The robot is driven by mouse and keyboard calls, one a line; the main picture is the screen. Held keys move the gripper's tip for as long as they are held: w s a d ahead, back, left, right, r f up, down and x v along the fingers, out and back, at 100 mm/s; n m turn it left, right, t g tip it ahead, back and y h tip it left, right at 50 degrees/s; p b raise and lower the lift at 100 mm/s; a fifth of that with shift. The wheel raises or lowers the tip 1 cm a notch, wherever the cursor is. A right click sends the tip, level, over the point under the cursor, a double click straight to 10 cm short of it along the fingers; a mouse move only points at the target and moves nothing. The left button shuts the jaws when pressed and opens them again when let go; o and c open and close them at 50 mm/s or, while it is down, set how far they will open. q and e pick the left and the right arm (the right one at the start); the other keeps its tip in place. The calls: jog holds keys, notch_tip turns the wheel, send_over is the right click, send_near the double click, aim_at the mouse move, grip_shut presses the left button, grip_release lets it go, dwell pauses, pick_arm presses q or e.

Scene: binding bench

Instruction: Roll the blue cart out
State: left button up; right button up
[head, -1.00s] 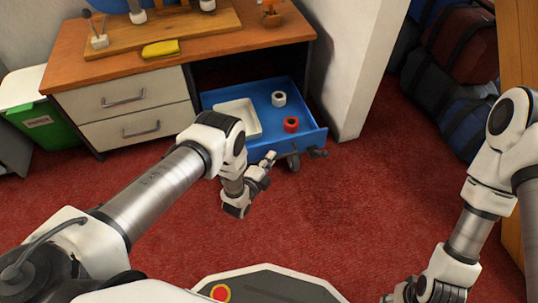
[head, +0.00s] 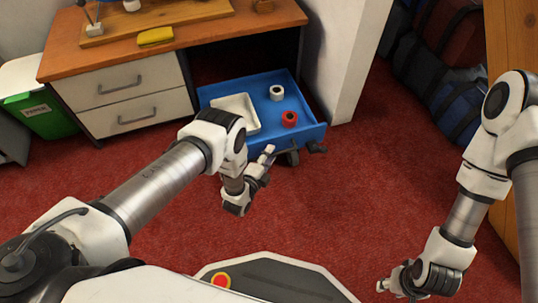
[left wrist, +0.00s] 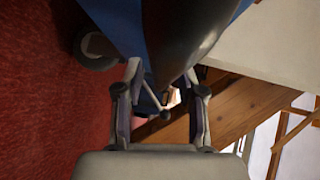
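The blue cart (head: 236,144) stands partly under the desk, with its near end out over the red carpet. It carries a white tray (head: 252,128), a white roll (head: 276,92) and a red roll (head: 289,118).
The wooden desk (head: 200,40) with white drawers stands over the cart's far end. A white wall end (head: 345,70) is close to the cart's right. Bags (head: 455,90) lie far right, and a green bin (head: 38,118) stands left. Carpet between me and the cart is clear.

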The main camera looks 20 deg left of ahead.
pick_arm(q)
jog(key=shift+s, duration=0.1)
jog(key=v, duration=1.2)
